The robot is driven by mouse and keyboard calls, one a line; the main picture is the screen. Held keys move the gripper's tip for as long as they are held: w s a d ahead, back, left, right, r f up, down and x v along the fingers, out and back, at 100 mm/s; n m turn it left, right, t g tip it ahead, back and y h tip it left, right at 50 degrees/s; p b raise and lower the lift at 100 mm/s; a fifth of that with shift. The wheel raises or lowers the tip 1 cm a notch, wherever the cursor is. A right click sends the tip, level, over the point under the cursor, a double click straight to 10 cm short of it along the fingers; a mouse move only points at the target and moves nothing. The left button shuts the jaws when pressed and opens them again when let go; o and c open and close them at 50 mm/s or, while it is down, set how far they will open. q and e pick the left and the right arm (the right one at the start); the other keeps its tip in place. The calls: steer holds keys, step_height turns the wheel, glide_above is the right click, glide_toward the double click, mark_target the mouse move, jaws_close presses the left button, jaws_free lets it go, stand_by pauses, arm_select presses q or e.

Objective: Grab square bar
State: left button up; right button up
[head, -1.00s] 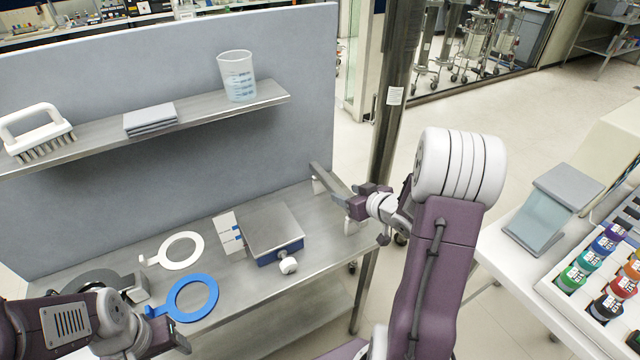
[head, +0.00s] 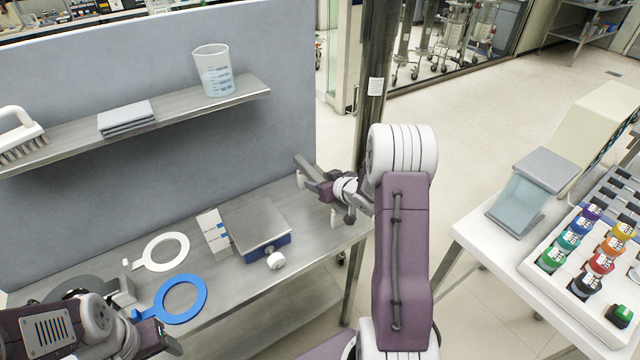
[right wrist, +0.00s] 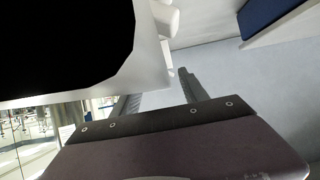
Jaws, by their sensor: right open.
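A grey square bar (head: 308,170) lies on white supports at the right end of the steel bench in the head view. My right gripper (head: 326,190) is open at the bar's near part and overlaps it in the picture. I cannot tell whether it touches the bar. In the right wrist view the two fingers of my right gripper (right wrist: 158,92) stand apart. A large black shape with a white edge fills that view's upper left, and the bar is not clear there. My left gripper (head: 160,335) is at the lower left, its fingers hard to make out.
A scale (head: 255,225) stands left of the bar, with a white box (head: 213,235) beside it. A white ring (head: 165,251) and blue ring (head: 181,299) lie farther left.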

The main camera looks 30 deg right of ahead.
steer(key=shift+s+r, duration=0.1)
steer(key=shift+s, duration=0.1)
steer(key=c, duration=0.5)
jaws_close()
stand_by(0.6)
